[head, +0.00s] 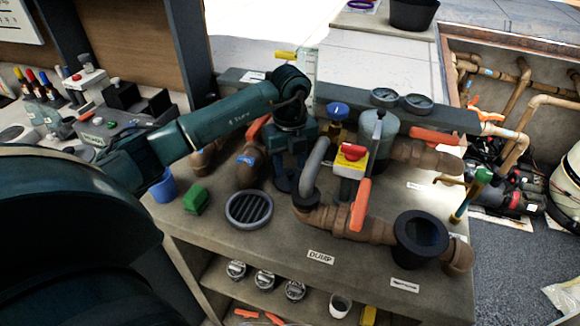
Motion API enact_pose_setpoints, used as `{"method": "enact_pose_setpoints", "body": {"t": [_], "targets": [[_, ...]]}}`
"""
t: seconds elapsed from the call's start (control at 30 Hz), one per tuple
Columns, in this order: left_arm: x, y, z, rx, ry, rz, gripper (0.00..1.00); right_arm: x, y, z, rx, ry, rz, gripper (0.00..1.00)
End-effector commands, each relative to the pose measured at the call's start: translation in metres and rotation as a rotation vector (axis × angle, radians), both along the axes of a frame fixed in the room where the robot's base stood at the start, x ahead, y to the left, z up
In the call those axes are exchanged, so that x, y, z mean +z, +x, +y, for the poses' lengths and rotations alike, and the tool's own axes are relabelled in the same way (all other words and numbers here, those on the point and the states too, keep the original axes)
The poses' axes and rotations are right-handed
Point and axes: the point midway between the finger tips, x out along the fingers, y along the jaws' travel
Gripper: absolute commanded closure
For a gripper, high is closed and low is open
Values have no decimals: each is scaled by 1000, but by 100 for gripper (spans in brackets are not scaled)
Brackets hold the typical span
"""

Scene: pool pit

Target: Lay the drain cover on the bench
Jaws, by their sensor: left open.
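The drain cover (249,210), a round dark slotted grate with a grey rim, lies flat on the bench top (285,250) near its front edge. My left gripper (291,182) points down just right of and behind the cover. It is open, apart from the cover, and close to a grey curved pipe (314,168). Its fingertips are partly hard to make out against the dark pipework. My right gripper does not show.
A green block (196,200) and a blue cup (162,186) sit left of the cover. Brown pipes with an orange-handled valve (360,205) and a black funnel (420,238) crowd the right. Canisters (265,280) stand on the shelf below. Bare bench lies in front of the cover.

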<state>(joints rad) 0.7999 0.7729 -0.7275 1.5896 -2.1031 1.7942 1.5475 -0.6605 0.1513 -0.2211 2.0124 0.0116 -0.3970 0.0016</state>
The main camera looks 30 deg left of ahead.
Motion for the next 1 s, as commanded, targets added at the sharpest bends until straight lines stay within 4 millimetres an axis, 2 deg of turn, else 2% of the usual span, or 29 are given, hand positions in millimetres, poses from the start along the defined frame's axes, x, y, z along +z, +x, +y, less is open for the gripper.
{"method": "enact_pose_setpoints", "body": {"t": [0.13,0.3,0.5,0.67,1.0], "targets": [[32,1,1,-1,1,-8,59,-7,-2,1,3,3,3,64],[68,1,0,-1,1,-6,59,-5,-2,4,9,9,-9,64],[97,0,0,0,1,-3,59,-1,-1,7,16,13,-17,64],[104,0,0,-1,0,0,59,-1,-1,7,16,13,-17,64],[104,0,0,0,0,0,59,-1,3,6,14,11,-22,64]]}}
